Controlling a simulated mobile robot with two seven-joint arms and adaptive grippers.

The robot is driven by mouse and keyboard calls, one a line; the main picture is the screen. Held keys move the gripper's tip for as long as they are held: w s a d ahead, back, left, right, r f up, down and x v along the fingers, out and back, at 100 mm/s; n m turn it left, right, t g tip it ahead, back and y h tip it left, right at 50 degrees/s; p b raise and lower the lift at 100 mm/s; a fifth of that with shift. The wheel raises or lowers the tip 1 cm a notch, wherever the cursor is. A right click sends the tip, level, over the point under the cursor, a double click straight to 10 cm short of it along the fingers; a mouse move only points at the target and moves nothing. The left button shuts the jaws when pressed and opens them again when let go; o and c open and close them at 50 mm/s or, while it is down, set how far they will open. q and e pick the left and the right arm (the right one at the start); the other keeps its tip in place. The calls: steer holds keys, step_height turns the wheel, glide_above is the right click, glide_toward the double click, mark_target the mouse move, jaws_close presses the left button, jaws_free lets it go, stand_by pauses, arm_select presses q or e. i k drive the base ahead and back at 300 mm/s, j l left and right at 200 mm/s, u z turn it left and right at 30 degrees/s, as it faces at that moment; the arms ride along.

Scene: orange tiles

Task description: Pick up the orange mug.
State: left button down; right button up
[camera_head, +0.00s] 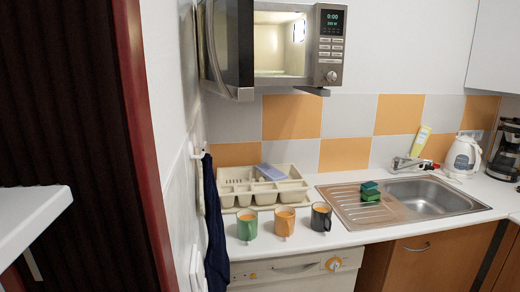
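The orange mug (284,221) stands upright near the front edge of the white counter. It is between a green mug (247,225) on its left and a black mug (321,217) on its right, with small gaps between them. Neither of my grippers is in view, and nothing is touching the mug.
A cream dish rack (264,187) stands right behind the mugs. To the right are a steel sink (428,194), green sponges (370,191) and a faucet (408,163). An open microwave (330,48) hangs above. A dark blue towel (213,225) hangs left. A white surface (30,215) juts in at far left.

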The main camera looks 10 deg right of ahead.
mark_target(285, 225)
steer(key=k, duration=0.25)
steer(key=l+u, duration=0.25)
steer(key=l, duration=0.25)
steer(key=i+l+u, duration=0.15)
steer(key=l, duration=0.15)
steer(key=i+l+u, duration=0.1)
steer(key=l, duration=0.25)
steer(key=i+l+u, duration=0.15)
steer(key=l, duration=0.2)
